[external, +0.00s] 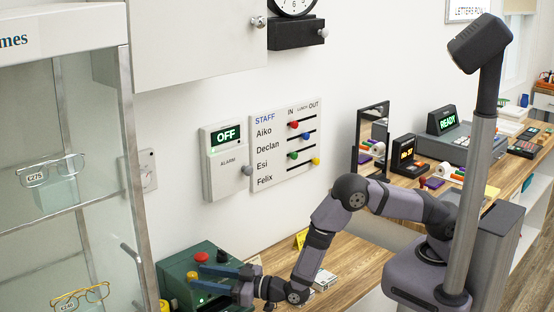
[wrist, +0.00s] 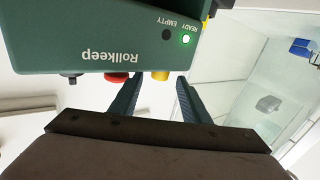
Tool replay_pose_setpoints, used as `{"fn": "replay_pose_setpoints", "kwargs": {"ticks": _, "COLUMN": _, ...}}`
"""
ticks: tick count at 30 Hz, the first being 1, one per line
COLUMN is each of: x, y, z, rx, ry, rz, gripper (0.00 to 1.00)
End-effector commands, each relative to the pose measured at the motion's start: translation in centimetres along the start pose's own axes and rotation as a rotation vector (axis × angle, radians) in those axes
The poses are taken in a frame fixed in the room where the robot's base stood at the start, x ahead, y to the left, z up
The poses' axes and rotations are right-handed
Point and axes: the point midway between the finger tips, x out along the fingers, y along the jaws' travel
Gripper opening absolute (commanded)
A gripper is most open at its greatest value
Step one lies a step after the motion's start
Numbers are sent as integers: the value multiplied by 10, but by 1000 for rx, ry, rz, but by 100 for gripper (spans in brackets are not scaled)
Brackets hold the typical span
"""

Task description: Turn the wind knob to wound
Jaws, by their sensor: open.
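The black knob may be the wind knob; no "wound" mark is legible. In the wrist view the box appears upside down, with the black knob (wrist: 70,79), red button (wrist: 117,77) and yellow part (wrist: 160,75). My gripper (external: 196,279) is open, its blue fingertips near the yellow part, which shows between them; contact cannot be told.
The box's READY light (wrist: 186,39) glows green; the EMPTY light (wrist: 166,35) is dark. A glass display case (external: 60,150) with spectacles stands at left. A wall alarm reading OFF (external: 225,160) and a staff board (external: 286,150) hang behind. Wooden counter (external: 345,258) is partly bare right of the box.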

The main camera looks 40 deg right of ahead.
Motion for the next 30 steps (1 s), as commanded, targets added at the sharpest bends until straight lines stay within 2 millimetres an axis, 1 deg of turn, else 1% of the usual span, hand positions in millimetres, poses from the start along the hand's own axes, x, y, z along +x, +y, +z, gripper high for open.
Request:
{"fn": "replay_pose_setpoints", "kwargs": {"ticks": 3, "x": 14, "y": 1, "z": -2, "rx": -1, "ry": 1, "rz": 2, "gripper": 43}}
{"fn": "replay_pose_setpoints", "kwargs": {"ticks": 6, "x": 24, "y": 0, "z": -1, "rx": -1, "ry": 1, "rz": 1, "gripper": 43}}
{"fn": "replay_pose_setpoints", "kwargs": {"ticks": 12, "x": 38, "y": 0, "z": -1, "rx": -1, "ry": 0, "rz": 0, "gripper": 43}}
{"fn": "replay_pose_setpoints", "kwargs": {"ticks": 16, "x": 41, "y": 0, "z": 0, "rx": -1, "ry": -1, "rz": 0, "gripper": 43}}
{"fn": "replay_pose_setpoints", "kwargs": {"ticks": 24, "x": 42, "y": 0, "z": 0, "rx": -2, "ry": -1, "rz": 0, "gripper": 43}}
{"fn": "replay_pose_setpoints", "kwargs": {"ticks": 25, "x": 42, "y": 0, "z": 0, "rx": -2, "ry": -1, "rz": 0, "gripper": 38}}
{"fn": "replay_pose_setpoints", "kwargs": {"ticks": 26, "x": 42, "y": 0, "z": 0, "rx": -2, "ry": -1, "rz": 0, "gripper": 31}}
{"fn": "replay_pose_setpoints", "kwargs": {"ticks": 27, "x": 42, "y": 0, "z": 0, "rx": -1, "ry": 0, "rz": 0, "gripper": 21}}
{"fn": "replay_pose_setpoints", "kwargs": {"ticks": 29, "x": 42, "y": 0, "z": 0, "rx": -1, "ry": 0, "rz": 0, "gripper": 7}}
{"fn": "replay_pose_setpoints", "kwargs": {"ticks": 30, "x": 42, "y": 0, "z": 0, "rx": -1, "ry": 0, "rz": 0, "gripper": 1}}
